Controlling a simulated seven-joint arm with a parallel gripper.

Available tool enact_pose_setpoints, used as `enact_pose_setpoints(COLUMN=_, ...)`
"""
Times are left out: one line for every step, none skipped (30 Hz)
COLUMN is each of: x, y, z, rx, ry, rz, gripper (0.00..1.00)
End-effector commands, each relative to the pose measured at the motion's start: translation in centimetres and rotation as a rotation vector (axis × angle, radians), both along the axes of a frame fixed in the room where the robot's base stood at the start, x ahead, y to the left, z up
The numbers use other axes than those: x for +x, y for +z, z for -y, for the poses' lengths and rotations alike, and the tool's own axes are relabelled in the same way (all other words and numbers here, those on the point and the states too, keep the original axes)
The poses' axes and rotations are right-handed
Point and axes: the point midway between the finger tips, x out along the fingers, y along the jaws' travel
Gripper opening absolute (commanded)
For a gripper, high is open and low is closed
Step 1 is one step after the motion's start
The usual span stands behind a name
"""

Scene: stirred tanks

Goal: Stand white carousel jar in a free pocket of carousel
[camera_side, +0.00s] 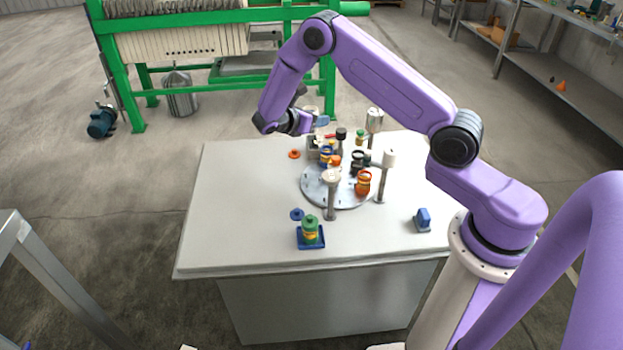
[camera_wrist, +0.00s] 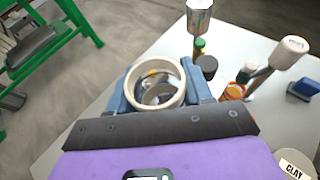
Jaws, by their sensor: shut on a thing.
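The white carousel jar (camera_wrist: 142,74) sits between the blue fingers of my gripper (camera_wrist: 157,88) in the wrist view; its round, open-looking rim faces the camera. In the side view my gripper (camera_side: 316,122) is above the back of the table, and the jar is small and partly hidden there. The carousel (camera_side: 318,193) is a grey disc in front of and below my gripper. An orange jar (camera_side: 363,184), a dark jar (camera_side: 357,158) and a blue-and-yellow jar (camera_side: 326,158) stand on or by it. Its pockets are too small to make out clearly.
White-topped posts (camera_side: 331,178) (camera_side: 388,160) rise beside the carousel, and a silvery vessel (camera_side: 374,117) stands behind. A green-and-yellow jar (camera_side: 310,232) stands on a blue tray (camera_side: 302,245) in front. A blue block (camera_side: 422,218) is at right. The table's left side is clear.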

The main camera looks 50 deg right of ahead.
Motion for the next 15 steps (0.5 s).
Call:
enact_pose_setpoints(x=0.0, y=-0.8, z=0.0, rx=0.000, ry=-0.004, rz=-0.004, gripper=0.20)
enact_pose_setpoints(x=-0.1, y=-1.3, z=0.1, rx=0.000, ry=-0.003, rz=-0.005, gripper=0.20)
enact_pose_setpoints(x=-0.1, y=-2.1, z=0.1, rx=-0.001, ry=-0.004, rz=-0.005, gripper=0.20)
enact_pose_setpoints(x=-0.1, y=-2.7, z=0.1, rx=0.000, ry=-0.003, rz=-0.006, gripper=0.20)
enact_pose_setpoints(x=-0.1, y=-3.3, z=0.1, rx=0.000, ry=-0.002, rz=-0.005, gripper=0.20)
enact_pose_setpoints(x=-0.1, y=-4.2, z=0.1, rx=0.000, ry=-0.002, rz=-0.006, gripper=0.20)
enact_pose_setpoints(x=-0.1, y=-4.9, z=0.1, rx=0.000, ry=-0.001, rz=-0.005, gripper=0.20)
enact_pose_setpoints(x=-0.1, y=-5.5, z=0.1, rx=0.000, ry=-0.001, rz=-0.006, gripper=0.20)
enact_pose_setpoints(x=-0.1, y=-6.3, z=0.1, rx=0.000, ry=-0.001, rz=-0.005, gripper=0.20)
enact_pose_setpoints(x=-0.1, y=-6.9, z=0.1, rx=-0.001, ry=-0.002, rz=-0.004, gripper=0.20)
enact_pose_setpoints(x=-0.1, y=-7.6, z=0.1, rx=-0.001, ry=-0.002, rz=-0.004, gripper=0.20)
enact_pose_setpoints(x=-0.1, y=-8.4, z=0.1, rx=-0.001, ry=-0.002, rz=-0.004, gripper=0.20)
enact_pose_setpoints(x=-0.1, y=-9.0, z=0.1, rx=-0.001, ry=-0.002, rz=-0.004, gripper=0.20)
enact_pose_setpoints(x=-0.1, y=-9.6, z=0.1, rx=-0.001, ry=-0.002, rz=-0.004, gripper=0.20)
enact_pose_setpoints(x=-0.1, y=-10.3, z=0.1, rx=-0.001, ry=-0.002, rz=-0.004, gripper=0.20)
